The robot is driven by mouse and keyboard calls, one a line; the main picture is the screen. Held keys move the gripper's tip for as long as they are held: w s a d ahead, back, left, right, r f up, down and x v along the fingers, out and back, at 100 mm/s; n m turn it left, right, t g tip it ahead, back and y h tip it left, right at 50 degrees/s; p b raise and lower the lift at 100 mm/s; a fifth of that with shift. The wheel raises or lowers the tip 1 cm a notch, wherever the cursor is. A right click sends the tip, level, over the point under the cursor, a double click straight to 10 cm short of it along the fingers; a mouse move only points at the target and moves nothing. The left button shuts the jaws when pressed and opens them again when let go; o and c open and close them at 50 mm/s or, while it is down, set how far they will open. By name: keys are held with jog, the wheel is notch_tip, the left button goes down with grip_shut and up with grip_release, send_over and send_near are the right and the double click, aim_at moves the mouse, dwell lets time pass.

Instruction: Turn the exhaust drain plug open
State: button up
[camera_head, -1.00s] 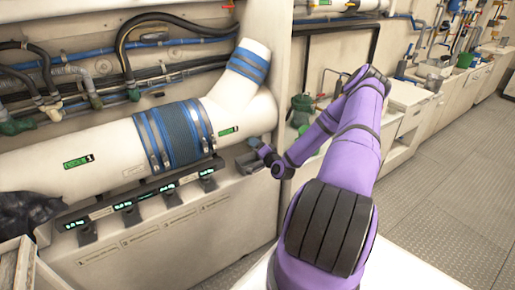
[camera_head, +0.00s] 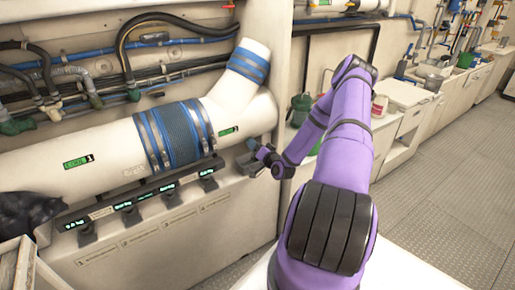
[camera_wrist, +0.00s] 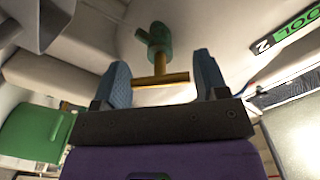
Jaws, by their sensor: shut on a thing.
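The exhaust drain plug shows in the wrist view as a green fitting (camera_wrist: 157,38) with a brass T-handle (camera_wrist: 162,80), below a pale pipe surface. My gripper (camera_wrist: 164,76) has its two blue fingers on either side of the brass bar's ends and is shut on the handle. In the head view my gripper (camera_head: 256,151) is at the right end of the large white exhaust pipe (camera_head: 105,150), under its branch. The plug is hidden there by the gripper and wrist.
A row of dark brackets with lit labels (camera_head: 125,205) runs along the ledge below the pipe. A green canister (camera_head: 301,108) stands behind my arm. A black bag (camera_head: 28,212) lies at the far left. The floor (camera_head: 440,210) at right is clear.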

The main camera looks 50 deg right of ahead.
jog(key=o, duration=0.9)
jog(key=v, duration=1.1)
jog(key=shift+w+d, duration=0.1)
jog(key=shift+w, duration=0.05)
